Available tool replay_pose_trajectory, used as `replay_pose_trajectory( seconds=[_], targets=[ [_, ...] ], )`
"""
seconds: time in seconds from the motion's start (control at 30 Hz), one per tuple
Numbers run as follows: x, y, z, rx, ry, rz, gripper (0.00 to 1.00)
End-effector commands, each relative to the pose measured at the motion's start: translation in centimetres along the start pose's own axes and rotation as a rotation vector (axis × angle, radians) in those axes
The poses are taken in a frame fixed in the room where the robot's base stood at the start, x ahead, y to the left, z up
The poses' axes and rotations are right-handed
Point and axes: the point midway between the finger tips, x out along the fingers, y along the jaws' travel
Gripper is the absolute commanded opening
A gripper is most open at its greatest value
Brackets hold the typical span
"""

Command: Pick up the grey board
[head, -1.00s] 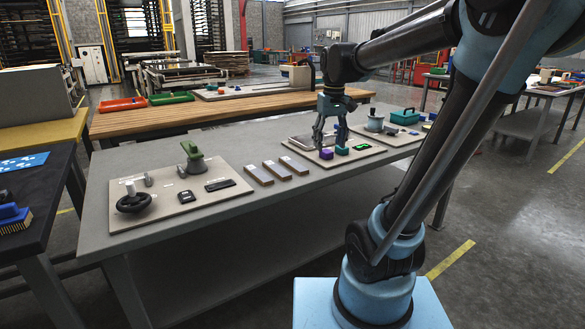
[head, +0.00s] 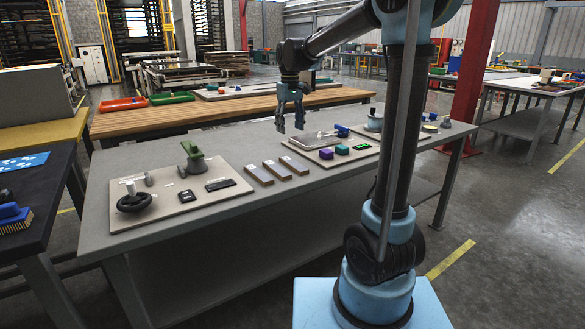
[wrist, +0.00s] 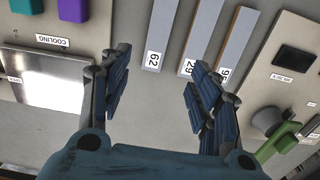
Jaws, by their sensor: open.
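Three narrow boards lie side by side on the grey table: a left one (head: 258,174), a middle one (head: 277,169) and a right one (head: 294,165). They have greyish tops and brownish sides, so I cannot tell for sure which is the grey one. In the wrist view they carry labels reading 62 (wrist: 163,32), 29 (wrist: 209,42) and apparently 95 (wrist: 236,48). My gripper (head: 290,129) is open and empty above the table, behind the boards. In the wrist view the board labelled 62 shows between my fingers (wrist: 160,62).
Left of the boards is a panel (head: 165,215) with a black handwheel and green lever. To the right is the cooling panel (head: 368,152) with a metal plate, purple and teal blocks. A wooden bench (head: 180,120) stands behind.

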Motion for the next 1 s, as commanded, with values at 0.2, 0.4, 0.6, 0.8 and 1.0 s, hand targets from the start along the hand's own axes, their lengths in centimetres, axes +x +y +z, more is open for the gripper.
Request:
replay_pose_trajectory(
  seconds=[0.2, 0.4, 0.6, 0.8, 1.0],
  targets=[
    [3.9, 0.0, 0.0, 0.000, 0.000, 0.000, 0.57],
    [7.1, 0.1, 0.0, 0.001, 0.000, 0.000, 0.57],
    [8.6, 0.1, 0.0, 0.001, 0.000, 0.000, 0.57],
    [10.0, 0.3, 0.1, 0.001, 0.000, 0.000, 0.57],
    [12.7, 0.5, 0.1, 0.001, 0.000, 0.000, 0.57]
  ],
)
